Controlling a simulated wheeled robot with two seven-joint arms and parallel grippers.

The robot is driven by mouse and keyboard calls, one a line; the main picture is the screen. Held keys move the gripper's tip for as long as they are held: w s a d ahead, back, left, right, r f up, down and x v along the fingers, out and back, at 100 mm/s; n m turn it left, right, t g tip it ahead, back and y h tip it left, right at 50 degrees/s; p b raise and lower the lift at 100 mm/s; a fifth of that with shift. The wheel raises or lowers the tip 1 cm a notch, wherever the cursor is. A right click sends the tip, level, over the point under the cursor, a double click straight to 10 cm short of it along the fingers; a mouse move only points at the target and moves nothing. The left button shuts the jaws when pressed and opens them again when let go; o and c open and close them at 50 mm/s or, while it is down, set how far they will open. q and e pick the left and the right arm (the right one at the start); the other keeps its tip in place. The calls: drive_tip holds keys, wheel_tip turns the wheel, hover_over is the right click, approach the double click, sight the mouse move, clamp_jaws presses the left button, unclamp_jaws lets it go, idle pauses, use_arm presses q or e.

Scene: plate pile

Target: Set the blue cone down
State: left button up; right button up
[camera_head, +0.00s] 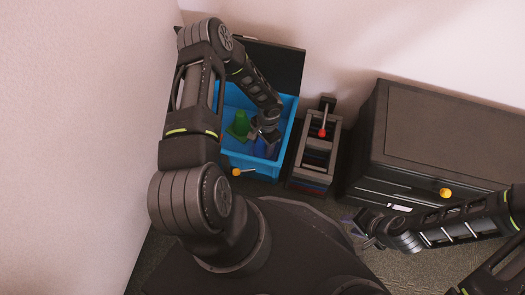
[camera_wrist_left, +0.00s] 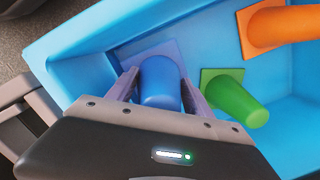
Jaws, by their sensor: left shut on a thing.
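The blue cone (camera_wrist_left: 160,82) is between the two fingers of my left gripper (camera_wrist_left: 160,88) in the left wrist view, and the fingers are shut on it. It is inside the light blue bin, its square base toward the bin's far wall; whether it touches the floor I cannot tell. In the head view the cone (camera_head: 262,147) shows only partly behind my left gripper (camera_head: 266,130). My right gripper (camera_head: 366,228) is at lower right in the head view, away from the bin; its finger gap is too small to judge.
The light blue bin (camera_head: 287,122) also holds a green cone (camera_head: 239,125) and, in the left wrist view, an orange cone (camera_wrist_left: 272,30). A dark rack with a red knob (camera_head: 322,133) stands right of the bin. A dark cabinet (camera_head: 450,130) stands further right.

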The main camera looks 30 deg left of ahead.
sight(263, 150)
use_arm(q)
drive_tip(key=shift+f+b, duration=0.8)
drive_tip(key=shift+f, duration=1.4)
drive_tip(key=shift+f, duration=0.1)
drive_tip(key=o, duration=1.5)
